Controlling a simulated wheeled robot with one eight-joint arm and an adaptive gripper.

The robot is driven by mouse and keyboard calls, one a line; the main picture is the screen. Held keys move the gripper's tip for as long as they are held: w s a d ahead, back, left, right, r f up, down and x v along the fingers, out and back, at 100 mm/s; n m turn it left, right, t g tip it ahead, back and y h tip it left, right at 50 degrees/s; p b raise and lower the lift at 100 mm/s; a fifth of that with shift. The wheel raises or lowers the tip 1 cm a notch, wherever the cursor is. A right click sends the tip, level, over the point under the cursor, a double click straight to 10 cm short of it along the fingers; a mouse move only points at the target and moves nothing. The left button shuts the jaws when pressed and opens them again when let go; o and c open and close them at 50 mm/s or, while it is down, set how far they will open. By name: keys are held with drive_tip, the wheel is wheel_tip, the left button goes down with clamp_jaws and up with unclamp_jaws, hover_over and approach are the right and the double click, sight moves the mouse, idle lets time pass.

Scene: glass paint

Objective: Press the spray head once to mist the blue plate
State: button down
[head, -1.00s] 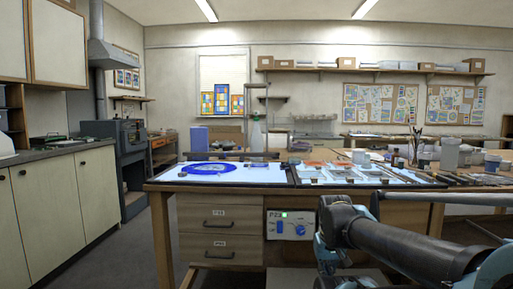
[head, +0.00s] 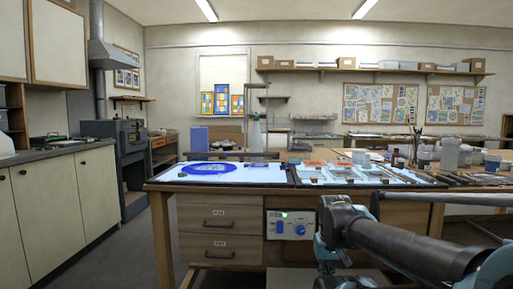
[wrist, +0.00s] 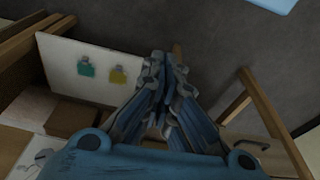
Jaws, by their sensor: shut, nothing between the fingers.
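The blue plate (head: 209,168) is a flat blue oval lying on the white lit panel (head: 262,174) at the left of the worktable in the head view. A bottle with a pale greenish body (head: 256,137) and a narrow top, seemingly the spray bottle, stands upright behind the panel, right of the plate. Its spray head (head: 256,118) is small and hard to make out. My gripper (wrist: 165,62) is shut and empty in the wrist view, over the floor and the edges of wooden furniture. Neither plate nor bottle shows there. My arm is at lower right in the head view, apart from both.
Glass pieces and frames (head: 350,173) cover the middle of the table. Jars (head: 450,153) and brushes crowd its right side. A control box (head: 291,225) sits under the table edge. A white board (wrist: 90,70) with teal and yellow pictures shows in the wrist view.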

drive_tip(key=w+r+m+t, duration=0.3)
drive_tip(key=w+r+m, duration=0.1)
drive_tip(key=w+r, duration=2.4)
drive_tip(key=w+r+m+t+y, duration=0.1)
drive_tip(key=w+r+m+t, duration=0.3)
drive_tip(key=w+r, duration=2.3)
wheel_tip(320, 180, up, 9)
drive_tip(key=shift+w+d+f, duration=0.2)
drive_tip(key=shift+w+d, duration=0.2)
drive_tip(key=shift+a, duration=0.1)
